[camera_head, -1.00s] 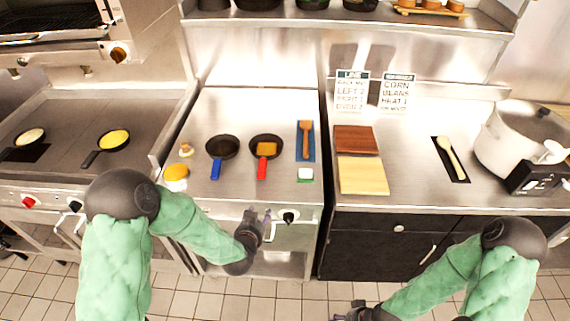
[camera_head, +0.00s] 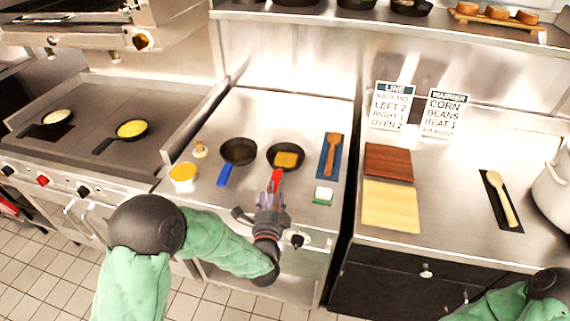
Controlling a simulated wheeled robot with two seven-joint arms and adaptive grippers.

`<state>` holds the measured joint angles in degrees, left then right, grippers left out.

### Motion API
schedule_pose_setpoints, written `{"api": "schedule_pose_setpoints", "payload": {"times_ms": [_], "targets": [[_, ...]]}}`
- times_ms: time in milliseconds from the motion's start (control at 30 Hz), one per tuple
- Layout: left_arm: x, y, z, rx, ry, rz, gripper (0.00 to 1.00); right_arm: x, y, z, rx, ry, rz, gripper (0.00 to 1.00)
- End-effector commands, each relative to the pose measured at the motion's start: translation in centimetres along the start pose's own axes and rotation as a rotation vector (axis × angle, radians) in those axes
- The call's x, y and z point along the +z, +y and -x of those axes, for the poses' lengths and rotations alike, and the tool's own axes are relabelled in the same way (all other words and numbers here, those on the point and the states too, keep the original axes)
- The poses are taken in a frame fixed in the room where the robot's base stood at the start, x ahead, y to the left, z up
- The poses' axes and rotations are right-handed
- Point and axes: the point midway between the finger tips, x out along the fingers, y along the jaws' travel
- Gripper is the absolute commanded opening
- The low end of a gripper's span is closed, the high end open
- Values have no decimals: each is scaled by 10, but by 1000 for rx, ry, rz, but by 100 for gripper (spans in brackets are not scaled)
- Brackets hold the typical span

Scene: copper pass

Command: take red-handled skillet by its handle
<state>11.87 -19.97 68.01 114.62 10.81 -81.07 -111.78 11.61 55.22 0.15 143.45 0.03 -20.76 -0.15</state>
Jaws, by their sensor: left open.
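The red-handled skillet (camera_head: 286,151) sits on the steel counter, a dark pan with a yellow-brown square piece in it. Its red handle (camera_head: 275,180) points toward me. My left gripper (camera_head: 271,197) is open at the near end of the red handle, and its fingers overlap the handle's end in this view. I cannot tell whether they touch it. My right gripper is out of the picture; only part of my right arm shows at the lower right.
A blue-handled skillet (camera_head: 238,152) stands close on the left. A yellow-filled bowl (camera_head: 183,174) and a small jar (camera_head: 200,150) are further left. On the right are a spatula on a blue mat (camera_head: 322,168), a green-and-white block (camera_head: 323,194) and cutting boards (camera_head: 391,203).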

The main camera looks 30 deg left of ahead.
Motion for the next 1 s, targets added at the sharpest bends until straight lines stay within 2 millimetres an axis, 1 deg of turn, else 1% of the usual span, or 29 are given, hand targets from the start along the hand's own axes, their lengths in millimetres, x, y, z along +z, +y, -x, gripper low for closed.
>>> {"api": "schedule_pose_setpoints", "payload": {"times_ms": [33,267,400,533,667,867,900,967,1000], "targets": [[0,1,-5,0,0,0,53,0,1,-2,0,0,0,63],[-2,3,-20,-1,0,1,53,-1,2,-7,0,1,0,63],[-6,8,-40,0,1,2,53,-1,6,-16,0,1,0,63],[-6,7,-56,0,0,2,53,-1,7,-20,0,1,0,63],[-6,6,-62,1,1,2,53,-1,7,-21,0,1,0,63],[-6,5,-63,2,1,2,53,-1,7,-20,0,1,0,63],[-6,5,-63,2,1,2,47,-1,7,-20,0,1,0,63],[-6,6,-62,2,1,2,30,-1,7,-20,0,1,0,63],[-6,6,-62,2,1,2,19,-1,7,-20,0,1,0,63]]}}
